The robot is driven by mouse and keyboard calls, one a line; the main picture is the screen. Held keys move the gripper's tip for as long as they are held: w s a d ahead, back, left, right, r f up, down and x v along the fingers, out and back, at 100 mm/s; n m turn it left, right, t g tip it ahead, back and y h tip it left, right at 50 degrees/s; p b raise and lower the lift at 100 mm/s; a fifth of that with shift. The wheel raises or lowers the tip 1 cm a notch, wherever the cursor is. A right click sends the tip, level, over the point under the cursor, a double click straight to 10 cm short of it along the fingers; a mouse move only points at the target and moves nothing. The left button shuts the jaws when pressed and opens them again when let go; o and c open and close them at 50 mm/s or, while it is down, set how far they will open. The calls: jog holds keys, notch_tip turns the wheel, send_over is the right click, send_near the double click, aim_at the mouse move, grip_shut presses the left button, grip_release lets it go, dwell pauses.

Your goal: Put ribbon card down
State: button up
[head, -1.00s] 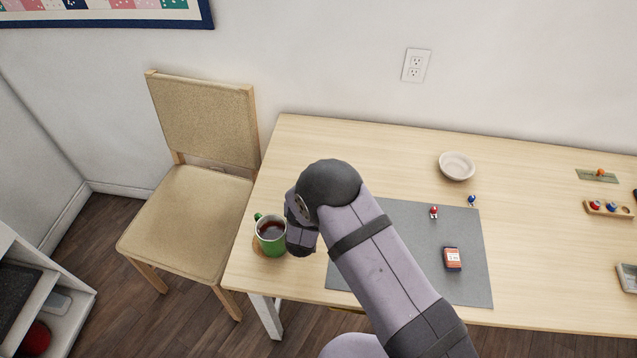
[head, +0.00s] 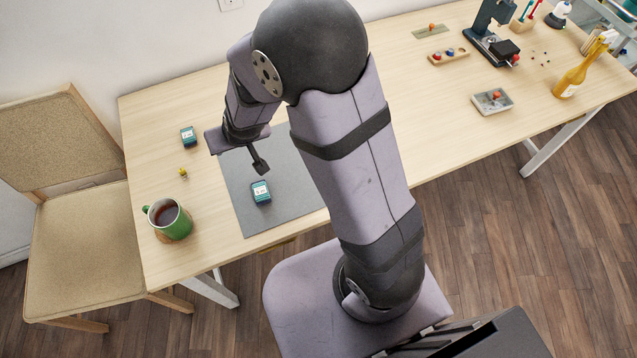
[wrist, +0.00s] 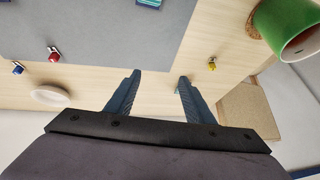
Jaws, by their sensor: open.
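Two small teal cards with white labels show in the head view, and I cannot tell which is the ribbon card. One card (head: 261,192) lies on the grey mat (head: 246,222); part of it also shows at the top edge of the wrist view (wrist: 150,3). The other card (head: 188,136) rests on bare wood left of the mat. My gripper (wrist: 160,76) is open, with nothing between its fingers. In the head view, my gripper (head: 245,163) is above the mat's back left part, apart from both cards; one finger shows clearly.
A green mug (head: 176,222) of dark drink stands at the table's left end, near a small yellow item (head: 183,172). The wrist view also shows a pale bowl (wrist: 50,95) and small red (wrist: 54,54) and blue (wrist: 17,68) items. My arm hides the table's middle.

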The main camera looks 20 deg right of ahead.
jog(key=s+d+r+g, duration=0.2)
jog(key=s+d, duration=0.4)
jog(key=s, duration=0.4)
jog(key=s+d+r+g+h, duration=0.1)
jog(key=s+d+r+g, duration=0.1)
jog(key=s+d, duration=0.5)
jog(key=s+g, duration=0.1)
jog(key=s, duration=0.3)
jog(key=shift+d+r+g+h, duration=0.2)
jog(key=shift+r+g+h, duration=0.1)
jog(key=shift+r+g, duration=0.1)
jog(key=shift+f, duration=0.1)
